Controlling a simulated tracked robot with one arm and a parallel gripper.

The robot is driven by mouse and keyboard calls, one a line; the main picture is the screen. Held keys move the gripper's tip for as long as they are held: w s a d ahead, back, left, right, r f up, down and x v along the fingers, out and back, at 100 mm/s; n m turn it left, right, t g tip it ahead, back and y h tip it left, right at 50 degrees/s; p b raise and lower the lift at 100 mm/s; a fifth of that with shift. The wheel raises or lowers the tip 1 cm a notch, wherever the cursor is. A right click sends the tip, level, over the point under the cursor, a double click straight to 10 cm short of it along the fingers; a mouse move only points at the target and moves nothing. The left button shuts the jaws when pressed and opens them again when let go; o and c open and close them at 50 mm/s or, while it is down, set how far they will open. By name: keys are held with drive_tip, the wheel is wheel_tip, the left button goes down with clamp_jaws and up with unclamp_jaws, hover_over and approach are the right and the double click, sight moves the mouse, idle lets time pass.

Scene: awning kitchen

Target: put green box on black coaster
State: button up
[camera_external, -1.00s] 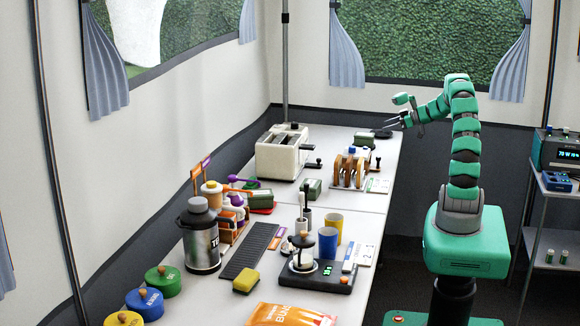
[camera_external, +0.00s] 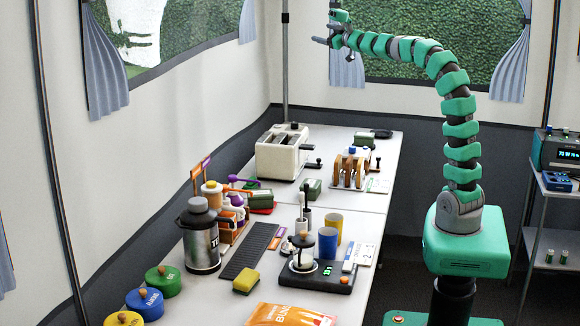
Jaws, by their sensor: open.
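A small green box (camera_external: 364,140) sits at the far end of the white table, behind the wooden rack. A flat black thing (camera_external: 382,133), which looks like the coaster, lies just right of it near the far right corner; nothing shows on top of it. My gripper (camera_external: 320,41) is open and empty, raised high above the far end of the table, well clear of the boxes and the coaster.
A cream toaster (camera_external: 281,154) stands at the back left. A wooden rack (camera_external: 348,171) stands near the right edge. A steel flask (camera_external: 199,237), blue and yellow cups (camera_external: 328,242) and a black scale (camera_external: 316,277) crowd the front.

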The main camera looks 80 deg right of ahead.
drive_tip(key=s+a+r+m+y, duration=0.1)
drive_tip(key=a+r, duration=0.3)
drive_tip(key=a, duration=0.7)
drive_tip(key=s+a+r+m+y, duration=0.15)
drive_tip(key=a+r, duration=0.35)
drive_tip(key=a, duration=0.5)
drive_tip(key=s+a+n+y, duration=0.1)
drive_tip(key=s+a+y, duration=0.1)
drive_tip(key=a, duration=0.5)
drive_tip(key=s+a+n+g+y, duration=0.1)
drive_tip(key=s+a+y, duration=0.1)
drive_tip(key=s+a, duration=0.2)
drive_tip(key=s+a+f+n+y, duration=0.1)
drive_tip(key=s+a+y, duration=0.1)
drive_tip(key=a, duration=0.8)
drive_tip(key=shift+s, duration=0.45)
drive_tip(key=shift+y, duration=0.25)
